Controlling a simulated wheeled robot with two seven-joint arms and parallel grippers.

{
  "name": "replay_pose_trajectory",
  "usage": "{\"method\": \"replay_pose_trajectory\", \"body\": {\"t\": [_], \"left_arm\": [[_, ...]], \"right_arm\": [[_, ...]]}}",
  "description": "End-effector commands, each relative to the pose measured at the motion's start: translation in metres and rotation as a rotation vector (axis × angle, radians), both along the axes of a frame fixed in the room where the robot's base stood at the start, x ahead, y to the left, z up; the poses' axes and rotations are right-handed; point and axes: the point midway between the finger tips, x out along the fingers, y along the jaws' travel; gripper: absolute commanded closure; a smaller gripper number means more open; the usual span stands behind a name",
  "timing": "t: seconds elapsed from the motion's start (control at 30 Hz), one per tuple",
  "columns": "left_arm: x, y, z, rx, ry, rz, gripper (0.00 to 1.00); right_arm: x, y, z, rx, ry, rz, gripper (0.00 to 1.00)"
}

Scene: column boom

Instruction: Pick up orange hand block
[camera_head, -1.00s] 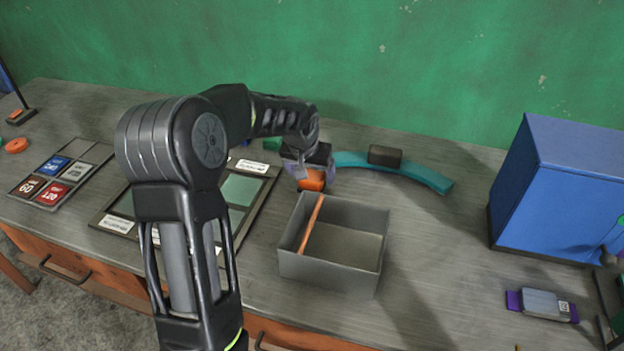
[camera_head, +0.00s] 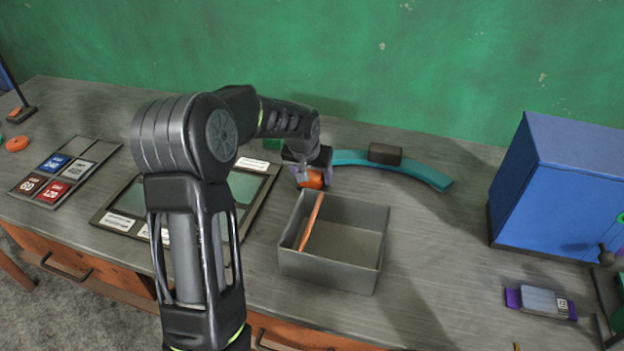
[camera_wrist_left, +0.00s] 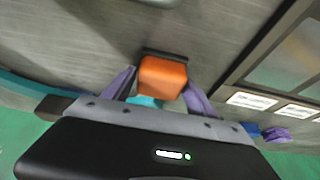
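The orange hand block (camera_head: 314,181) is just behind the grey open box, under my left gripper (camera_head: 307,176), which partly hides it. In the left wrist view the block (camera_wrist_left: 163,77) sits between the two purple fingers of my left gripper (camera_wrist_left: 162,80). A finger lies close along each side of it. I cannot tell whether they press on it, or whether the block rests on the table. A dark strip shows along its far edge. My right gripper is not in view.
The grey box (camera_head: 329,268) holds a thin orange strip (camera_head: 311,222). A teal curved piece (camera_head: 420,174) with a dark block (camera_head: 386,153) lies right of the gripper. A framed panel (camera_head: 262,190) is at left, a blue cabinet (camera_head: 558,185) at right. Table between box and cabinet is mostly clear.

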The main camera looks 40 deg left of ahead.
Motion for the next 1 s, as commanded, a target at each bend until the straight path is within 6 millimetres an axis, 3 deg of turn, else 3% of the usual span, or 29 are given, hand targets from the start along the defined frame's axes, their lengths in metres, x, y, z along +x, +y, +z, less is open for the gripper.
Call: {"method": "replay_pose_trajectory", "body": {"t": [0.53,0.83,1.0], "left_arm": [[0.0,0.0,0.0,0.0,0.0,0.0,0.8],[0.001,0.0,0.003,0.001,-0.003,0.0,0.81],[0.002,0.001,0.02,0.002,-0.007,0.0,0.81]], "right_arm": [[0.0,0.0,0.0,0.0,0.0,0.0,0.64],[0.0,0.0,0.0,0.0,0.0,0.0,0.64],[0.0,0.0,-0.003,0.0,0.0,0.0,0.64]]}}
